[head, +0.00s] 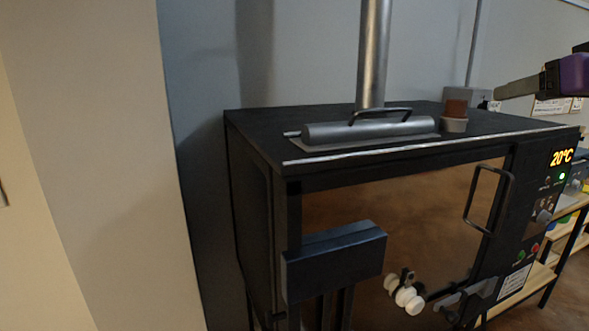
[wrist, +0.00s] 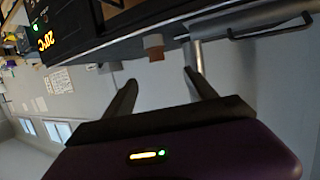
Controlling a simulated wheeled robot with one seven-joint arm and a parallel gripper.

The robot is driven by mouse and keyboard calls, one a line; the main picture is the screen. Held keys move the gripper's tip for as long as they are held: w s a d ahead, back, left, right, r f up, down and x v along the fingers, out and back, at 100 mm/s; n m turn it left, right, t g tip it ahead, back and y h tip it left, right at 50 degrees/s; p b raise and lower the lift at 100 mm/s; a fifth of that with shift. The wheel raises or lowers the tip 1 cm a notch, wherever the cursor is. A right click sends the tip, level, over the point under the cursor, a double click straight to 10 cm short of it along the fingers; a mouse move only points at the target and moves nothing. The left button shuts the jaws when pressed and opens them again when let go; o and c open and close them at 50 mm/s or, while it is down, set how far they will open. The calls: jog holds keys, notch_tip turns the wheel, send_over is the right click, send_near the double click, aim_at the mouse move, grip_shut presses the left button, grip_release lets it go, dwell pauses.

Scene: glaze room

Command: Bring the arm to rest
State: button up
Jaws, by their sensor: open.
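My gripper (head: 498,93) shows at the upper right of the head view, with a purple body and grey fingers pointing left. It is in the air above the right end of a black kiln (head: 262,190). In the wrist view my gripper (wrist: 160,78) has its two dark fingers apart with nothing between them. The rest of my arm is mostly outside the head view.
On the kiln top stand a reddish-brown block (head: 456,108) in a grey cup (head: 454,125), a metal flue pipe (head: 373,55) and a black handle (head: 380,112). The kiln's display (head: 562,157) reads 20°C. Wooden shelves (head: 545,270) stand at the right.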

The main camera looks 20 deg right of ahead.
notch_tip(320, 180, up, 7)
jog(key=a+n+t, duration=0.1)
jog(key=t, duration=0.6)
jog(key=s+a+f+m+h, duration=0.15)
jog(key=a+f, duration=0.35)
jog(key=f, duration=0.6)
jog(key=s+a+f+m+h, duration=0.15)
jog(key=a+f, duration=0.35)
jog(key=f, duration=0.6)
jog(key=s+a+f+m+h, duration=0.1)
jog(key=a+f+m+h, duration=0.3)
jog(key=f, duration=0.7)
jog(key=s+a+f+n+g+y, duration=0.5)
jog(key=s+a+f+n+y, duration=0.5)
jog(key=s+a+f, duration=1.1)
jog(key=s+y, duration=0.2)
jog(key=shift+a+f+g+y, duration=0.35)
jog(key=shift+g+y, duration=0.05)
